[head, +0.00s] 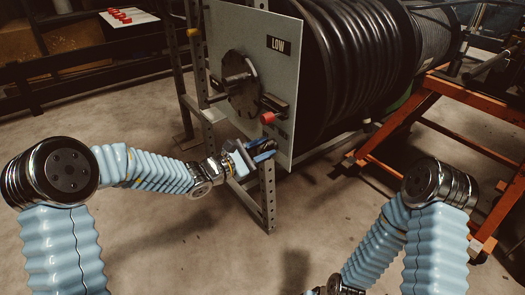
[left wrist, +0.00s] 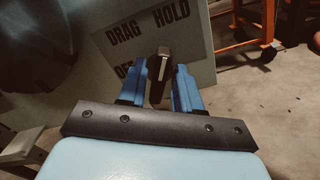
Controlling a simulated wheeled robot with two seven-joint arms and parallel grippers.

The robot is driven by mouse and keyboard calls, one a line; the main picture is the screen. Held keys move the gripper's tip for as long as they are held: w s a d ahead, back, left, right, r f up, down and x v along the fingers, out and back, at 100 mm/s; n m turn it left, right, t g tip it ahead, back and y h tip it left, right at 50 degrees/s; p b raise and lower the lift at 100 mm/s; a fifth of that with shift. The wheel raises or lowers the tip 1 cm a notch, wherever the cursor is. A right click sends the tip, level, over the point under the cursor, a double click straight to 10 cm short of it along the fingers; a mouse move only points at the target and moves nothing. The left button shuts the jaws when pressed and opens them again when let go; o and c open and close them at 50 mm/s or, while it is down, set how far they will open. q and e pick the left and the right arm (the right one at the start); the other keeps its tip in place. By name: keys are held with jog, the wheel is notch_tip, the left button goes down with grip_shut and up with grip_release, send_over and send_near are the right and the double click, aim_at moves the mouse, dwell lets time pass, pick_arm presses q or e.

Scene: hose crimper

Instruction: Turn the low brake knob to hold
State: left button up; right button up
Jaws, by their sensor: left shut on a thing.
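The low brake knob (left wrist: 157,78) is a black bar-shaped knob with a pale pointer line. It sits on the grey panel (left wrist: 205,12) in the left wrist view, and its pointer end points up, between the DRAG and HOLD labels (left wrist: 148,32). An OFF label is partly hidden to the lower left. My left gripper (left wrist: 160,88) has its two blue fingers on either side of the knob, closed on it. In the head view my left gripper (head: 262,151) is at the lower edge of the panel marked LOW, and the knob is hidden there. My right gripper is out of view.
A hub with a crank (head: 240,84) and a red handle (head: 268,118) project from the panel above my left gripper. A large hose reel (head: 350,60) stands behind it. An orange frame (head: 405,115) is at the right. The floor in front is clear.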

pick_arm(q)
jog(key=shift+f, duration=0.1)
jog(key=o, duration=0.7)
jog(key=p+v, duration=0.1)
jog(key=v, duration=1.3)
jog(key=shift+d, duration=0.1)
